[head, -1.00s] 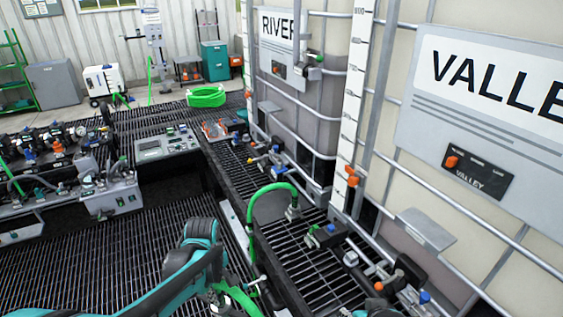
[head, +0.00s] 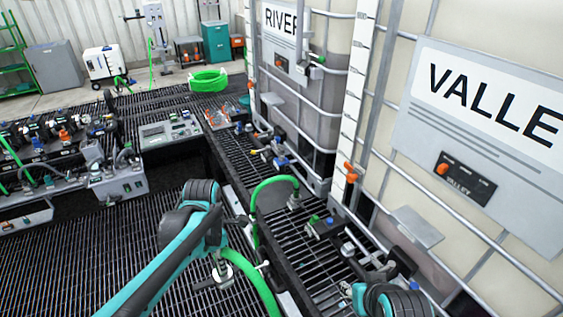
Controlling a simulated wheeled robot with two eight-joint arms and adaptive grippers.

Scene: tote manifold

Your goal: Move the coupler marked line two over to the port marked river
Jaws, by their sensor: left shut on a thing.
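My left gripper (head: 222,272) hangs below my teal left arm, low in the middle of the head view. It is shut on a grey metal coupler at the end of a green hose (head: 257,283), above the floor grating. No line mark on the coupler is readable. The tote with the RIVER sign (head: 281,22) stands behind. Valve fittings with blue and yellow parts (head: 277,158) sit at its foot, apart from the gripper; I cannot tell which one is the port.
A second green hose (head: 273,183) arches onto a fitting on the raised grating. The VALLEY tote sign (head: 490,95) is at right. A bench with fittings and a grey control panel (head: 168,132) stands at left. A coiled green hose (head: 208,79) lies at the back.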

